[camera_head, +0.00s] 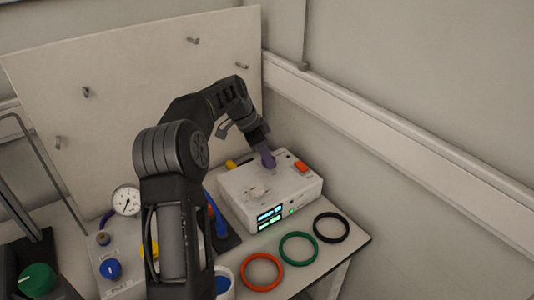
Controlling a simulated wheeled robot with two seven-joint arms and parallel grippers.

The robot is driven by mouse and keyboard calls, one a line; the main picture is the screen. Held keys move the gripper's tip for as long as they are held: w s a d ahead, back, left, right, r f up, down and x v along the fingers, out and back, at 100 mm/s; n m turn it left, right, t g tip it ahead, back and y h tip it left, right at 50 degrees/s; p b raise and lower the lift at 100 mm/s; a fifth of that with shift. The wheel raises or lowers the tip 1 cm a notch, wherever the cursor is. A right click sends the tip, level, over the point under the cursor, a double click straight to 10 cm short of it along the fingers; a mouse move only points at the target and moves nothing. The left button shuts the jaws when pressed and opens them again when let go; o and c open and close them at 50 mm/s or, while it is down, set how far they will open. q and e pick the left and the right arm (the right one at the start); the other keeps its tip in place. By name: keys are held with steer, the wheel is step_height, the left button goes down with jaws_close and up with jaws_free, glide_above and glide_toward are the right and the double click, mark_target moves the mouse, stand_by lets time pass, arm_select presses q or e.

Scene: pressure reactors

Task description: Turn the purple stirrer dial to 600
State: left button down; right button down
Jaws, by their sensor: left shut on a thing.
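The purple stirrer dial (269,160) is on top of a white box-shaped unit (300,190) at the back right of the bench. My left gripper (264,150) reaches down onto the dial from above and is shut on it. The gripper covers much of the dial, and I cannot read any scale marks around it. Two lit displays (269,216) are on the unit's front face, but their digits are too small to read. My right gripper is not in view.
An orange-red switch (300,167) is on the unit's top. Orange (262,272), green (298,248) and black (331,227) rings lie in front. A pressure gauge (126,200), a blue knob (111,269) and a green knob (37,279) are left. A wall rail runs behind right.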

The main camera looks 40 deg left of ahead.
arm_select(q)
steer(key=m+p, duration=0.1)
steer(key=m+g+p, duration=0.1)
steer(key=m, duration=0.1)
steer(key=shift+w+a+r+h, duration=0.1)
steer(key=shift+r+h, duration=0.1)
steer(key=shift+h, duration=0.2)
steer(key=shift+f+m+g+p, duration=0.1)
steer(key=shift+m+g+p, duration=0.2)
steer(key=shift+m+p, duration=0.65)
steer(key=c, duration=0.9)
jaws_free()
steer(key=shift+f, duration=0.1)
steer(key=shift+o, duration=0.2)
